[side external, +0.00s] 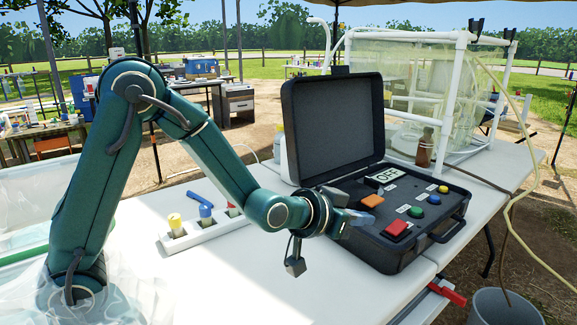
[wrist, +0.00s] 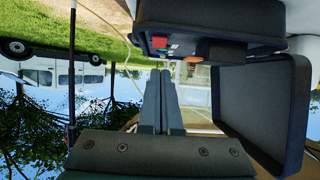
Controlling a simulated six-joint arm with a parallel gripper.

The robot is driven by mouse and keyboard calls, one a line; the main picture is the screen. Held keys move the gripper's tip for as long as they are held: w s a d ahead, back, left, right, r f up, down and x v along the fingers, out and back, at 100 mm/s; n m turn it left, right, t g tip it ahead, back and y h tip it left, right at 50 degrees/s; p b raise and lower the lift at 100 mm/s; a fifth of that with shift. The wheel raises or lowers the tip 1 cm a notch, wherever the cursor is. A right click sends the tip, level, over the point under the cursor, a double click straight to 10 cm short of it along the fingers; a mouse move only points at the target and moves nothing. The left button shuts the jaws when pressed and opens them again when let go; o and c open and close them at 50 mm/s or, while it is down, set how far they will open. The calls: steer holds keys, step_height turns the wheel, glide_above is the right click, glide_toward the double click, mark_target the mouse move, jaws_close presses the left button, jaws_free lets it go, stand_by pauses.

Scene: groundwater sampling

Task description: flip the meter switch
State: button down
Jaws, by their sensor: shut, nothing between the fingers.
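The meter is an open black case (side external: 335,115) on the white table, with its lid raised. Its panel has a display (side external: 385,176) reading OFF and an orange switch (side external: 372,201) just below it. My gripper (side external: 362,217) is shut and empty, low over the panel's left side, close to the orange switch. I cannot tell whether they touch. In the wrist view, which is upside down, the two fingers (wrist: 165,88) lie together, pointing toward the case (wrist: 205,18). The panel shows there only edge-on, so the switch is hard to make out.
Red (side external: 396,229), green (side external: 416,212), blue (side external: 433,199) and yellow (side external: 443,189) buttons sit near the switch. A white holder (side external: 205,229) with capped vials stands left of the case. A framed clear tank (side external: 420,90) and brown bottle (side external: 425,148) stand behind. The front table is clear.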

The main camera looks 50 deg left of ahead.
steer(key=shift+s, duration=0.7)
steer(key=shift+r, duration=0.1)
steer(key=s+a+r+t, duration=0.15)
steer(key=s+r, duration=0.35)
steer(key=r, duration=0.6)
steer(key=s+a+f+g, duration=0.1)
steer(key=s+f+g, duration=0.3)
steer(key=s, duration=0.5)
steer(key=s+f+g, duration=0.5)
steer(key=s, duration=0.5)
steer(key=shift+a, duration=0.4)
